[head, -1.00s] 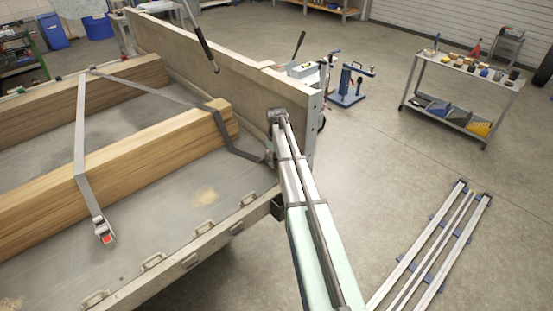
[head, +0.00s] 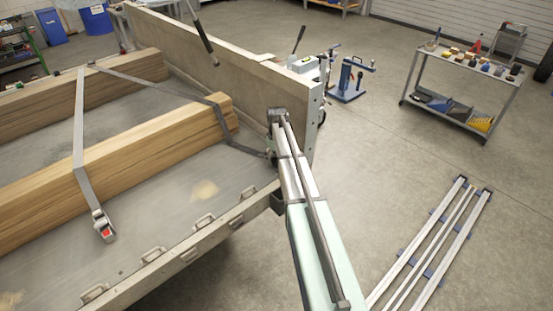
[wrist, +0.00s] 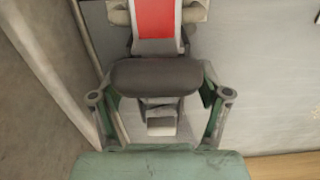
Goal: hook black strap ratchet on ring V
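The dark strap (head: 165,88) runs over both beams and down to my gripper (head: 272,155) at the deck corner by the headboard. In the wrist view, the ratchet shows a rounded dark handle (wrist: 155,77) and a red panel (wrist: 155,18). It sits between the two finger linkages of my gripper, which appears shut on it; the fingertips are hidden behind the handle. Pale rounded metal shows beside the red panel; I cannot tell whether it belongs to a ring. Several rings, one of them a ring (head: 95,292) at the front, line the deck edge. No ring label is readable.
A grey strap (head: 80,125) with its own red-marked ratchet (head: 104,228) lies over the near beam (head: 130,150). The wooden headboard (head: 220,60) stands close beside my arm. A tool cart (head: 465,70) and metal rails (head: 430,245) stand apart on the open floor.

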